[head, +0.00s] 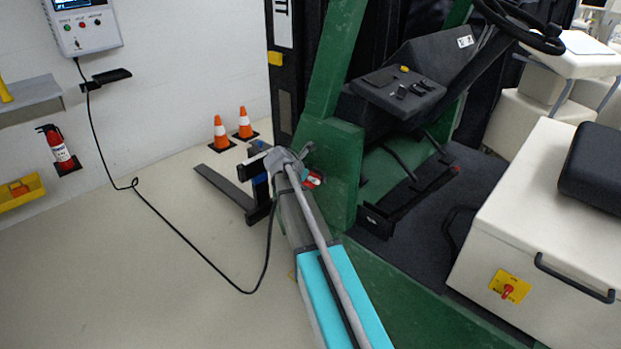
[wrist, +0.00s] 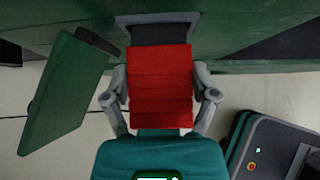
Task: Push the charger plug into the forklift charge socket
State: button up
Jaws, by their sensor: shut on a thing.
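My gripper (wrist: 160,74) is shut on the red charger plug (wrist: 160,100), with one finger on each side of it. The forklift charge socket shows in the wrist view as a grey frame (wrist: 124,20) around a dark recess. The plug's far end lines up with this recess and meets it in the picture; I cannot tell how deep it sits. A green flap (wrist: 68,92) stands open to the left of the socket. In the head view my gripper is by the forklift's green side (head: 328,160), and my arm hides most of the plug and the socket.
A black cable (head: 178,232) runs slack from the wall charger (head: 84,25) across the floor to my gripper. Two orange cones (head: 220,133) and a fork (head: 225,188) are beyond my gripper. A fire extinguisher (head: 59,147) hangs on the wall. The floor at left is clear.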

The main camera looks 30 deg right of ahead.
jog(key=shift+w+d, duration=0.25)
jog(key=shift+d, duration=0.55)
jog(key=o, duration=1.2)
jog(key=shift+s, duration=0.15)
